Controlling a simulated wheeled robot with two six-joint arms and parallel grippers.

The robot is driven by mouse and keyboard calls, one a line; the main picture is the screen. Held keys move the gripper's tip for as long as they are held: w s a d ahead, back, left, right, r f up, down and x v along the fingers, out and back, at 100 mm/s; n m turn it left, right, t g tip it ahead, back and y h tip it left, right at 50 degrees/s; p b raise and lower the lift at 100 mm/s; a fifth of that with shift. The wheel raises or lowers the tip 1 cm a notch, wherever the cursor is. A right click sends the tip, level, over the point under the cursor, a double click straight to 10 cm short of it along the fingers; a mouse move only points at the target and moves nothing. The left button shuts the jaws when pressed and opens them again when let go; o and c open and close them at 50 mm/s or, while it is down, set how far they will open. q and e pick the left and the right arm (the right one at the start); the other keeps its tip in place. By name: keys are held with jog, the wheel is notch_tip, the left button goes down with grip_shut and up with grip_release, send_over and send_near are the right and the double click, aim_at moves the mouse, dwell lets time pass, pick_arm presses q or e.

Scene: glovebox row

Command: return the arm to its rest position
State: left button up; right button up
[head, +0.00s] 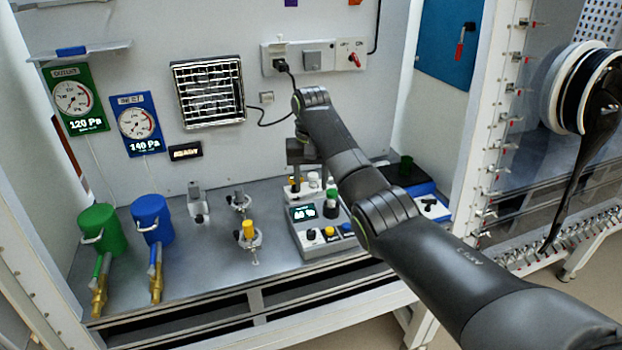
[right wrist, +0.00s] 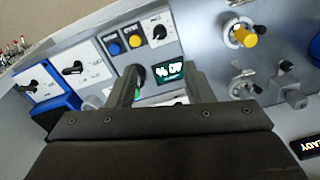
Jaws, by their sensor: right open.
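My right arm (head: 375,205) comes in from the lower right and reaches over the bench. Its right gripper (right wrist: 162,86) points down over the control box (head: 315,240), at the side of the box facing the back wall. In the right wrist view the two fingers stand apart with nothing visibly held between them. The lit display (right wrist: 170,72) of the box shows beyond the fingers. In the head view the fingertips are largely hidden by the wrist and things on the box. My left gripper is not in view.
Metal fittings, one with a yellow knob (head: 248,229), stand left of the box. A green canister (head: 98,229) and a blue canister (head: 152,217) stand farther left. A blue unit (head: 428,203) sits right of the box. The glovebox frame (head: 487,110) rises at right.

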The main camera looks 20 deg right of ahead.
jog(key=shift+r, duration=0.8)
jog(key=shift+f, duration=0.1)
